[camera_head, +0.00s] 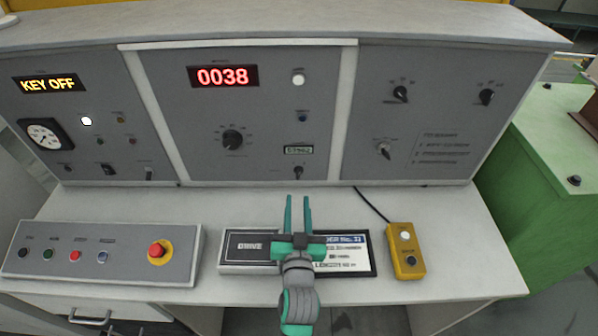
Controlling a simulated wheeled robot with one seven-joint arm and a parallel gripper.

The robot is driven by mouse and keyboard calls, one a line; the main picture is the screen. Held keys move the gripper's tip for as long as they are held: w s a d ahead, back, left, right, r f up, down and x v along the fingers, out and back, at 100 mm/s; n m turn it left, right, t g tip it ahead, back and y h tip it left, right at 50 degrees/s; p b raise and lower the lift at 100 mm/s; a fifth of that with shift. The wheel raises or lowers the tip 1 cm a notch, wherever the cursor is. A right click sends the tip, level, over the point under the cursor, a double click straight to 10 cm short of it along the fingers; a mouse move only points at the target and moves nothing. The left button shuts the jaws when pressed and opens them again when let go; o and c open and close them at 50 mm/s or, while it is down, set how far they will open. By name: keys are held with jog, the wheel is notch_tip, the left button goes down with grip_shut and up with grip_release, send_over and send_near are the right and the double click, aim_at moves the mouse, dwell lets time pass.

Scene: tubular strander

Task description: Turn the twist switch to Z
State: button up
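Several rotary knobs are on the grey console, and their labels are too small to read, so I cannot tell which is the twist switch. The right panel has an upper left knob (400,93), an upper right knob (487,97) and a lower knob (384,150). The middle panel has a large black knob (232,139) and a small switch (298,172) near its bottom edge. My gripper (298,203) is open and empty, with its green fingers apart and pointing at the middle panel. It is over the desk, below the small switch in the picture, and hides part of the plates behind it.
A button box (100,252) with a red mushroom button (159,252) is on the left. A DRIVE plate (250,246) and a white sign (345,252) lie mid-desk. A yellow cabled box (406,252) is right of them. A green cabinet (540,150) stands right. Bare desk remains at the right.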

aim_at(299, 173)
jog(key=w, duration=0.5)
jog(key=w+d, duration=0.1)
jog(key=w, duration=0.2)
jog(key=shift+w, duration=0.2)
jog(key=shift+w+a, duration=0.25)
jog(key=shift+w, duration=0.55)
grip_shut()
